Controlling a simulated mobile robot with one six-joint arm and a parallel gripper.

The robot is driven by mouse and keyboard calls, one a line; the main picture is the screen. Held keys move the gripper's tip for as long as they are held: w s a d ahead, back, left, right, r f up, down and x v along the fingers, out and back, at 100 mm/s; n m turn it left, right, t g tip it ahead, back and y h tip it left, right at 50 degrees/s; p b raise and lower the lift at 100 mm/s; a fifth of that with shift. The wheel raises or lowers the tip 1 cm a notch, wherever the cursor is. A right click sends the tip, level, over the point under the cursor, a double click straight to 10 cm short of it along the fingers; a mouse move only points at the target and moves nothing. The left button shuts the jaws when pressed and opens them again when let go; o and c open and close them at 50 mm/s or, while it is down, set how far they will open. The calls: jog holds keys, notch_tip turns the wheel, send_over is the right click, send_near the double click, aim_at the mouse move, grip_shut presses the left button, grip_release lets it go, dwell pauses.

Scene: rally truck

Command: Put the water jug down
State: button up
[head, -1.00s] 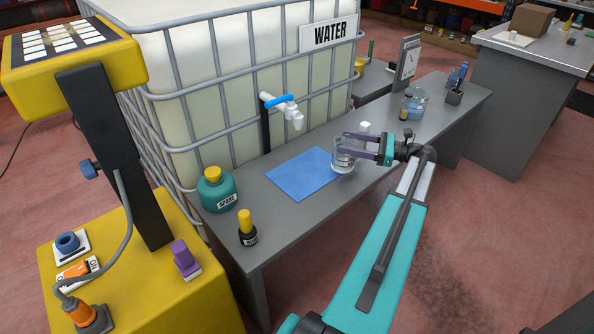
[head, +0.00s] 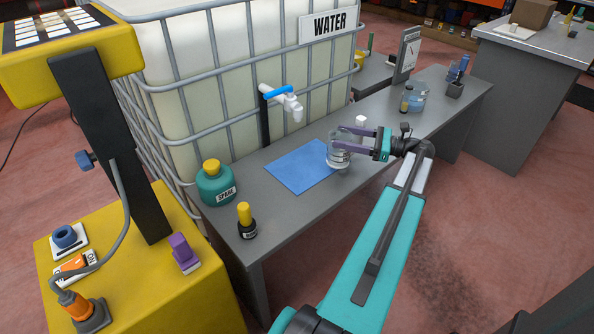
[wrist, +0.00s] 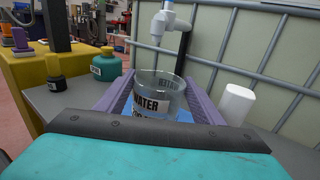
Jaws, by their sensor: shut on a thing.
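The water jug is a clear, see-through vessel (head: 338,158) with a "WATER" label that reads in the wrist view (wrist: 158,100). My gripper (head: 352,143) is shut on the jug, with its purple fingers on either side of it. In the head view the jug is upright at the right edge of the blue mat (head: 298,170) on the grey bench (head: 285,205). I cannot tell whether its base touches the bench. The white tap with a blue handle (head: 284,98) is up and to the left of the jug; it also shows in the wrist view (wrist: 163,24).
The caged water tank (head: 215,100) stands behind the bench. A green "SPARE" bottle (head: 216,186) and a small dark bottle with a yellow cap (head: 246,225) stand left of the mat. A small white block (head: 360,121) is behind my gripper. A second clear vessel (head: 416,97) stands farther right.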

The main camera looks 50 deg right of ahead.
jog(key=s+a+b, duration=0.3)
jog(key=a+b, duration=0.3)
jog(key=a, duration=0.8)
jog(key=shift+s+a+r, duration=0.15)
jog(key=shift+a+r, duration=0.05)
jog(key=shift+a, duration=0.05)
jog(key=w+d+b, duration=0.1)
jog(key=w, duration=0.7)
jog(key=w+d+f+b, duration=0.1)
jog(key=w+d+b, duration=0.1)
jog(key=w, duration=0.6)
jog(key=shift+f+b, duration=0.25)
jog(key=shift+b, duration=0.05)
jog(key=shift+s, duration=0.1)
jog(key=shift+f+b, duration=0.7)
jog(key=shift+f, duration=1.05)
jog(key=o, duration=1.7)
jog(key=shift+f, duration=0.15)
jog(key=shift+c, duration=0.2)
